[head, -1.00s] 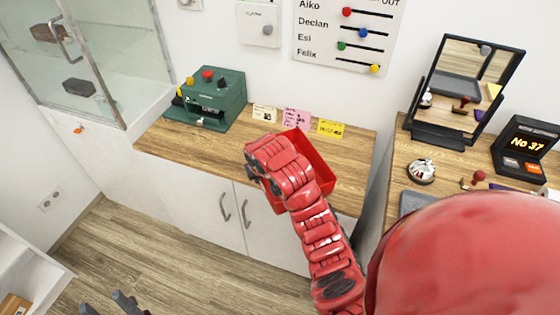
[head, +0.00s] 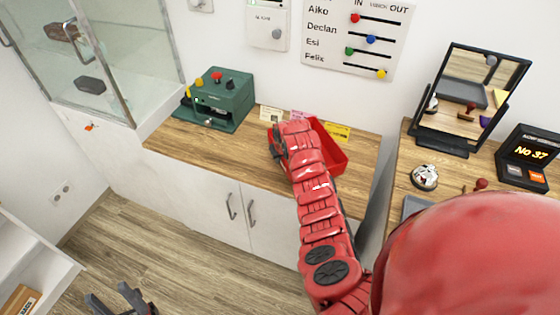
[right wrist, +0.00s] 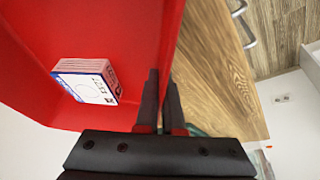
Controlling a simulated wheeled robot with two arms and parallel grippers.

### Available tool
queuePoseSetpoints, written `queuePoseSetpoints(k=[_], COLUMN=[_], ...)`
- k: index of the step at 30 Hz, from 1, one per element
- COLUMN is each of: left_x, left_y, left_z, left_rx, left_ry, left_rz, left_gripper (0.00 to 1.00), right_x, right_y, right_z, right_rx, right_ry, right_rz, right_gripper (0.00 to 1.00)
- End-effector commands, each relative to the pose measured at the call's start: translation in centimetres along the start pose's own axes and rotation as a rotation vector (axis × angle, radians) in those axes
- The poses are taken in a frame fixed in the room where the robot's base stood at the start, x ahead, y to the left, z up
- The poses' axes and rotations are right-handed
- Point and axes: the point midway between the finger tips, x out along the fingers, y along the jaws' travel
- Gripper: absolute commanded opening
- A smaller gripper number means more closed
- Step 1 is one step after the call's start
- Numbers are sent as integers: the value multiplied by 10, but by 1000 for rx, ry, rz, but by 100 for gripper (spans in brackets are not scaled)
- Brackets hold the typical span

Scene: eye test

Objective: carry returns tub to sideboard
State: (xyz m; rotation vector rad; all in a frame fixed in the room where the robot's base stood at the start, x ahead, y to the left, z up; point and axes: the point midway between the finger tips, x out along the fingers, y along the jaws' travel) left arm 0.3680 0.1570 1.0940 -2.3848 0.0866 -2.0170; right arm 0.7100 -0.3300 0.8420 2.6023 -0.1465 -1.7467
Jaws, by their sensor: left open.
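The red returns tub (head: 334,152) is over the right half of the wooden sideboard top (head: 185,142). I cannot tell whether its base touches the wood. My right gripper (head: 277,147) is at the tub's left side, partly hidden by my red arm, which also covers part of the tub. In the right wrist view, the gripper's two dark fingers (right wrist: 162,102) are closed on either side of the tub's wall (right wrist: 125,35). My left gripper (head: 120,298) is open and empty, low over the floor at the bottom left.
A green machine (head: 215,98) with knobs stands on the sideboard's left half. Paper notes (head: 271,114) lie along its back edge. A glass cabinet (head: 120,60) is on the left. The right-hand counter holds a mirror (head: 470,95), a bell (head: 424,177) and a number display (head: 528,155).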

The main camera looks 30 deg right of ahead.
Motion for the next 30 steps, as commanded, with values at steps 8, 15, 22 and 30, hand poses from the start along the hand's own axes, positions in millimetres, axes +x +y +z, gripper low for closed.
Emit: queuePoseSetpoints(k=[8, 15, 22, 30], left_x=[10, 7, 8, 10], left_y=[0, 0, 0, 0], left_z=[-2, -1, -1, -2], left_rx=[0, 0, 0, 0], left_ry=[0, 0, 0, 0], left_rz=[0, 0, 0, 0], left_gripper=[50, 50, 50, 50], right_x=[19, 21, 21, 19], right_y=[-1, -1, -1, -1], right_z=[7, 8, 8, 8], right_rx=[0, 0, 0, 0], right_ry=[2, 3, 2, 1], right_rz=[1, 1, 1, 1], right_gripper=[0, 0, 35, 35])
